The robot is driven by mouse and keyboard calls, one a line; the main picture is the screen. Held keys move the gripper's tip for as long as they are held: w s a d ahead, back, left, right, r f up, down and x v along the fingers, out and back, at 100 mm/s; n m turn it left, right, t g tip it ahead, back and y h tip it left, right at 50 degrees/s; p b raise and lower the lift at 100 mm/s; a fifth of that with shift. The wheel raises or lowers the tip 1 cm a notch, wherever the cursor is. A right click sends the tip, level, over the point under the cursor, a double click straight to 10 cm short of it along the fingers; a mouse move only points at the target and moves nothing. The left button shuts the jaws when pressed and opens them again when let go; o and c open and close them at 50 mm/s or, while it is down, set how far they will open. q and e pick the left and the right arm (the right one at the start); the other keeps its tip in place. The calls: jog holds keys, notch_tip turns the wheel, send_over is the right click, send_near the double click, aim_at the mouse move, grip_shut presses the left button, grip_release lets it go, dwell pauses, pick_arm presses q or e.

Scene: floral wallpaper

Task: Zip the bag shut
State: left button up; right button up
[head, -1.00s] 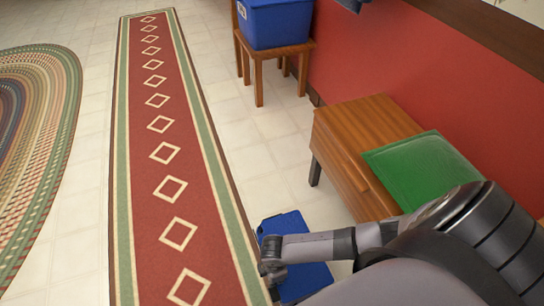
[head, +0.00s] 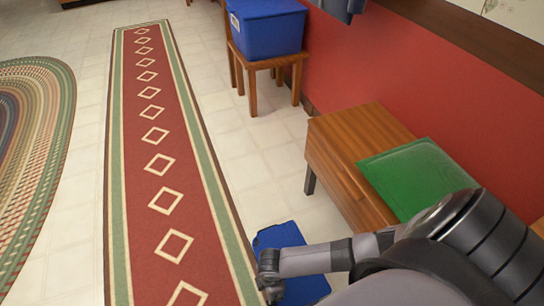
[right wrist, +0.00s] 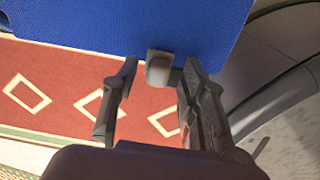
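A blue bag (head: 281,239) is low beside the runner's right edge, partly hidden behind my right forearm. My right gripper (head: 270,275) is at its near left side in the head view. In the right wrist view the bag's blue textured face (right wrist: 120,25) fills the top, with a small grey tab (right wrist: 159,69), apparently the zipper pull, at its lower edge. The right gripper's fingers (right wrist: 158,82) stand apart on either side of the tab. A gap shows on the left; contact on the right is unclear. My left gripper is not in view.
A wooden bench (head: 357,137) with a green cushion (head: 415,175) stands right of the bag against the red wall. A blue bin (head: 267,27) sits on a wooden stool (head: 267,62) farther back. The red runner (head: 160,130) and tiled floor are clear.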

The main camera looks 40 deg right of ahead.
notch_tip(320, 180, up, 12)
dwell(0.7)
dwell(0.4)
